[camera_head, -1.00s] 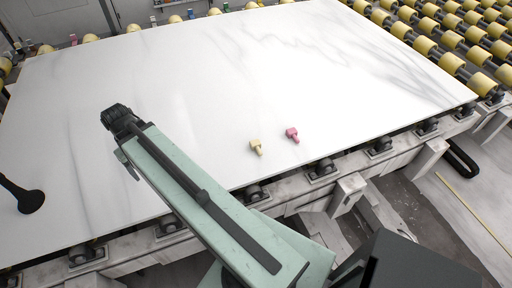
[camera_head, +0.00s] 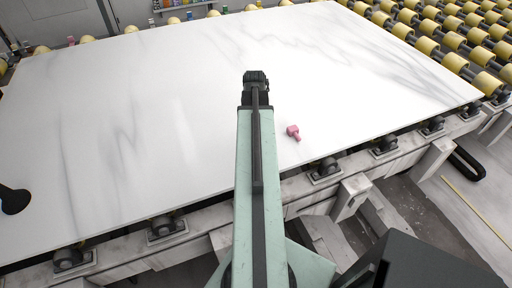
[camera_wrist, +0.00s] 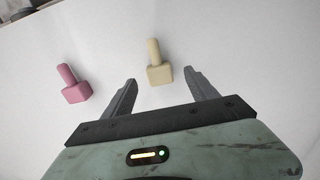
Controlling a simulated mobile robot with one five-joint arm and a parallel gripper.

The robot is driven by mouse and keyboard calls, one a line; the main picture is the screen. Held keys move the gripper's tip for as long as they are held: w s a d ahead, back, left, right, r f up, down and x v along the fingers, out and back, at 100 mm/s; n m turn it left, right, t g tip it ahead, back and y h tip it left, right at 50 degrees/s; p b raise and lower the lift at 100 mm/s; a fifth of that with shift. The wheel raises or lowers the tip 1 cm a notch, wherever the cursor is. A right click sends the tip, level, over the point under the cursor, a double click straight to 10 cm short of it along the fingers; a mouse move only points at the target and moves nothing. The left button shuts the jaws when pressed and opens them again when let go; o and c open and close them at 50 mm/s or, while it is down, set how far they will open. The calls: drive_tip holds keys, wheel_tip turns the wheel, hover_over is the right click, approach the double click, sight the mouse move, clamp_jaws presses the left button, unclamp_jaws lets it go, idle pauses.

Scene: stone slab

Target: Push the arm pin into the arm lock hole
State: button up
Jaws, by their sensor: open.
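In the wrist view my gripper (camera_wrist: 160,79) is open, with one finger to each side of a cream peg-shaped piece (camera_wrist: 154,52). The piece's square head lies between the fingertips and its round shaft points away. I cannot tell whether the gripper is above it or level with it. A pink piece (camera_wrist: 75,92) of like shape lies to the left; it also shows in the head view (camera_head: 293,132), right of my arm. The cream piece is hidden in the head view, as are my fingers. I cannot make out which thing is the arm pin, nor any lock hole.
The pieces lie on a large white veined stone slab (camera_head: 150,130). A black round-ended object (camera_head: 14,200) is at its left edge. Yellow rollers (camera_head: 440,30) stand behind and right. Most of the slab is clear.

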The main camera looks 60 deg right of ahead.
wheel_tip(320, 180, down, 6)
drive_tip(key=b, duration=0.5)
drive_tip(key=shift+s+d+r, duration=0.1)
drive_tip(key=shift+r, duration=0.2)
clamp_jaws()
